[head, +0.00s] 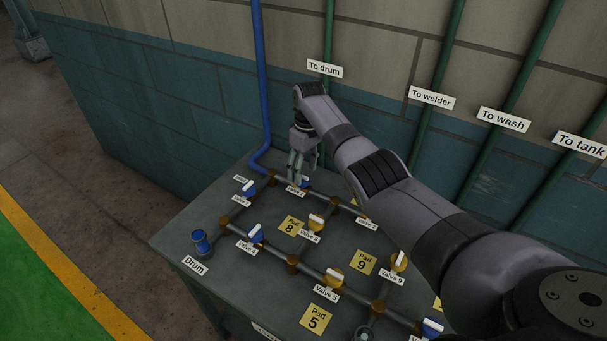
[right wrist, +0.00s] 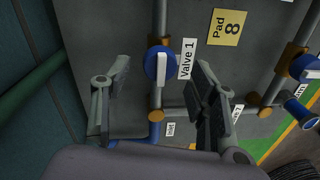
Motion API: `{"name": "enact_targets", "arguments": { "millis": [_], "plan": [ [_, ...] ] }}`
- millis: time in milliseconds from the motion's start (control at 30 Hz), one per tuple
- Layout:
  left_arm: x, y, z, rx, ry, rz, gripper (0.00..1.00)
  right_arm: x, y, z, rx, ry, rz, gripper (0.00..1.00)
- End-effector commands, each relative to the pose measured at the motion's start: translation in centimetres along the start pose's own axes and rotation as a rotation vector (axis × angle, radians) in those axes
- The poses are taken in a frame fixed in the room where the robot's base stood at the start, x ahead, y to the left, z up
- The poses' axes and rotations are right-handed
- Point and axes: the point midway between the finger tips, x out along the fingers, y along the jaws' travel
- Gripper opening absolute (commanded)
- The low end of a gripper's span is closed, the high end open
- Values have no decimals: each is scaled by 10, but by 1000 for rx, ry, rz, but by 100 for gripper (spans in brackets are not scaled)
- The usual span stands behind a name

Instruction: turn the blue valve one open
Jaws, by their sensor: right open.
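The blue valve one (head: 306,183) sits on a pipe near the back of the grey table in the head view, partly covered by my right gripper. In the right wrist view it is a round blue knob (right wrist: 168,66) with a white bar handle, beside its "Valve 1" label (right wrist: 187,59). The handle looks roughly in line with the pipe. My right gripper (head: 301,176) points down just above the valve. In the right wrist view its open fingers (right wrist: 162,85) stand on either side of the knob, with visible gaps. My left gripper is not in view.
Other blue valves (head: 256,233) and yellow valves (head: 316,221) stand close by on the pipe grid. A blue upright pipe (head: 262,80) rises left of my gripper. Green pipes (head: 328,45) run up the wall behind. The table (head: 185,235) has a bare left edge.

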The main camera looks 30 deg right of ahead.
Motion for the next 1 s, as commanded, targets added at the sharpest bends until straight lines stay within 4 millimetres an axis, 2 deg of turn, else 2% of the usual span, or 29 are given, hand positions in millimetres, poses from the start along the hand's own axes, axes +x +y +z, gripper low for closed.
{"name": "enact_targets", "arguments": {
  "millis": [33,200,433,600,1000],
  "plan": [
    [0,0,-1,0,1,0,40,-13,1,-1,-1,5,3,54],
    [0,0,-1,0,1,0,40,-50,1,-1,0,4,2,54],
    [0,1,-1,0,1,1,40,-86,1,-1,1,3,1,54],
    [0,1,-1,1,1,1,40,-94,0,0,1,0,0,54],
    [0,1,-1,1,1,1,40,-95,0,0,0,1,0,54]
  ]
}}
